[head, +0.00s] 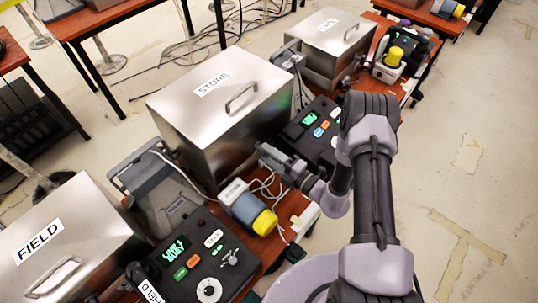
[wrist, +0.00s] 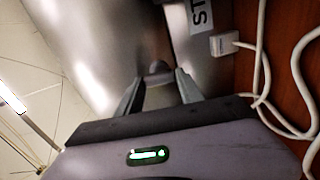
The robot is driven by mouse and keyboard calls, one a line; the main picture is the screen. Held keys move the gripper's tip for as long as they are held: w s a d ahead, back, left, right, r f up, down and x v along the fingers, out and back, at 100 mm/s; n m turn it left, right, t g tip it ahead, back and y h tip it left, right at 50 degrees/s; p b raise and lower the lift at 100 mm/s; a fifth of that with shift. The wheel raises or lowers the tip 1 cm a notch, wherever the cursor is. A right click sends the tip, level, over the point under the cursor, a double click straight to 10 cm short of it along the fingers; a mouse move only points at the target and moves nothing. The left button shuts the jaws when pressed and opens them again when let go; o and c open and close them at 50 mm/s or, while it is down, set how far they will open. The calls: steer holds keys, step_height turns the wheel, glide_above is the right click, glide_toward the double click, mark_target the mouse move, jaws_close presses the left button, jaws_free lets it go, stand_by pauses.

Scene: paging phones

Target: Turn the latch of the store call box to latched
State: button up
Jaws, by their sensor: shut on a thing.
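The store call box is a brushed metal box (head: 190,128) with a STORE label and a bar handle on its lid, in the middle of the head view. Its metal face (wrist: 110,35) fills the upper left of the wrist view. My gripper (wrist: 158,80) is at the box's front face, its two fingers closed around a small rounded grey piece, seemingly the latch (wrist: 156,68). In the head view my gripper (head: 262,150) covers the latch. I cannot tell which way the latch is turned.
A FIELD box (head: 95,225) stands at the lower left and another labelled metal box (head: 322,50) at the back. Phone panels (head: 190,265) with green displays and a yellow-capped cylinder (head: 262,222) sit near my arm. White cables (wrist: 262,60) lie beside my gripper.

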steer(key=shift+n, duration=0.3)
stand_by(0.4)
steer(key=o, duration=1.4)
steer(key=shift+d, duration=0.1)
steer(key=p+v, duration=0.3)
steer(key=v, duration=1.4)
steer(key=shift+s+d+r, duration=0.1)
steer(key=shift+s, duration=0.05)
